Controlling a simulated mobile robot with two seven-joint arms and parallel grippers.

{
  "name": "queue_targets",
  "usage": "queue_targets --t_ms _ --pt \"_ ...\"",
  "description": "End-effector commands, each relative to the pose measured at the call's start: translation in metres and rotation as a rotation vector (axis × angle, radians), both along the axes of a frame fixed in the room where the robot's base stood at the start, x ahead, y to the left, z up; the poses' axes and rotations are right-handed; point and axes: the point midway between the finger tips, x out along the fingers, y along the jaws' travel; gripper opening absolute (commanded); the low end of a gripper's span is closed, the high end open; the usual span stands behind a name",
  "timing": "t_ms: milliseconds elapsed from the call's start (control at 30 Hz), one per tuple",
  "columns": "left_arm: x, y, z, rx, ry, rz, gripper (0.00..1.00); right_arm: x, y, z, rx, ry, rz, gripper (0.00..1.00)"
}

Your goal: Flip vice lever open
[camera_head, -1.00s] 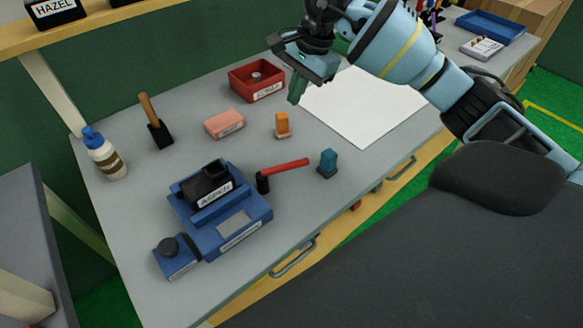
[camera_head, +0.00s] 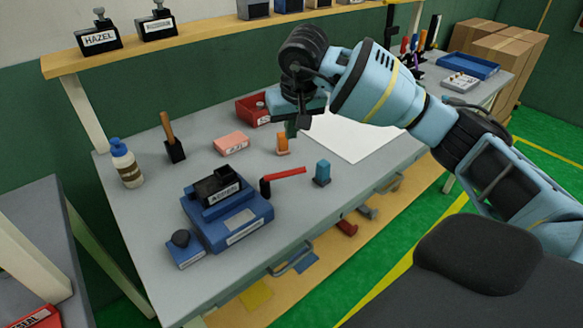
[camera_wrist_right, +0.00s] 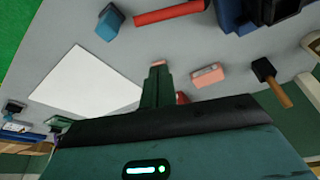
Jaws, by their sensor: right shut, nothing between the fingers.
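The blue vice (camera_head: 228,218) sits on the grey bench with a black clip labelled ASPEN on top. Its red lever (camera_head: 285,172) sticks out to the right from a black pivot (camera_head: 265,188), slanting slightly up. The red lever also shows at the top of the right wrist view (camera_wrist_right: 168,13), with part of the blue vice (camera_wrist_right: 238,14) beside it. My right gripper (camera_head: 291,127) is shut and empty above the bench, behind the lever and apart from it. Its closed green fingers show in the right wrist view (camera_wrist_right: 157,88). My left gripper is not in view.
Near the lever stand a teal block (camera_head: 322,174) and an orange block (camera_head: 282,144). A pink block (camera_head: 231,143), a red bin (camera_head: 252,110), a wooden-handled tool (camera_head: 171,140) and a glue bottle (camera_head: 126,165) stand farther back. White paper (camera_head: 352,137) lies to the right.

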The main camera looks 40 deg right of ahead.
Motion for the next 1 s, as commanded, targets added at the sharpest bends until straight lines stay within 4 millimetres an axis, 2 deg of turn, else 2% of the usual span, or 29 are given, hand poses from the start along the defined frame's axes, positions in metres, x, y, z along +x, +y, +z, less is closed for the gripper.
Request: queue_targets --t_ms 300,467,1000 --pt "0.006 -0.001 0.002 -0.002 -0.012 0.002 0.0 0.0 0.0 0.0 -0.002 0.001 0.003 0.0" --pt "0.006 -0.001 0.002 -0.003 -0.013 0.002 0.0 0.002 -0.001 -0.008 0.0 0.002 0.001 0.0" --pt "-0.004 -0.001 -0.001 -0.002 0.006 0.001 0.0 0.028 -0.008 -0.094 0.0 0.004 0.0 0.0"
